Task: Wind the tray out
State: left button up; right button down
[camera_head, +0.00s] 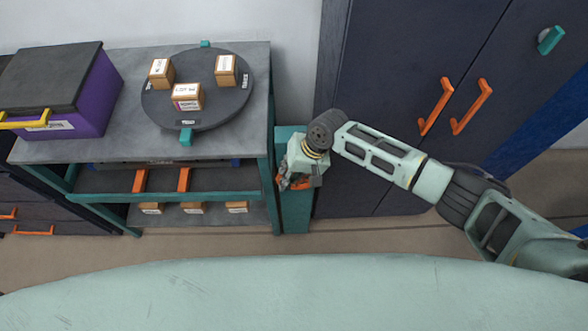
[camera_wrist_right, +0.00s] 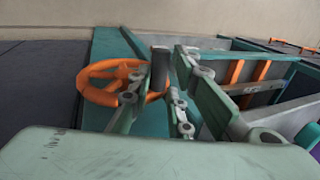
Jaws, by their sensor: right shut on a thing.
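An orange handwheel (camera_wrist_right: 97,94) is mounted on a teal housing at the end of the shelf unit. A dark upright handle (camera_wrist_right: 160,65) stands on its rim. My right gripper (camera_wrist_right: 172,78) is shut on this handle. In the head view my right gripper (camera_head: 288,183) is over the wheel and hides most of it, with a little orange showing. A dark tray (camera_head: 212,180) with two orange strips lies in the unit's middle level, below the top. It also shows in the right wrist view (camera_wrist_right: 248,87). My left gripper is not in view.
The unit's grey top (camera_head: 110,150) carries a round dark turntable (camera_head: 206,119) with three small boxes. A purple case (camera_head: 97,98) with a black lid stands to its left. More boxes (camera_head: 194,208) sit on the lower level. A dark cabinet (camera_head: 385,95) with orange handles stands at right.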

jog(key=shift+s+d+f+h, duration=0.2)
jog(key=shift+f+h, duration=0.1)
jog(key=shift+f, duration=0.15)
jog(key=c, duration=1.7)
grip_release()
jog(key=shift+c, duration=0.2)
jog(key=shift+r, duration=0.1)
jog(key=shift+w+a+r, duration=0.15)
jog(key=shift+r, duration=0.05)
jog(key=v, duration=1.2)
jog(key=shift+f, duration=0.1)
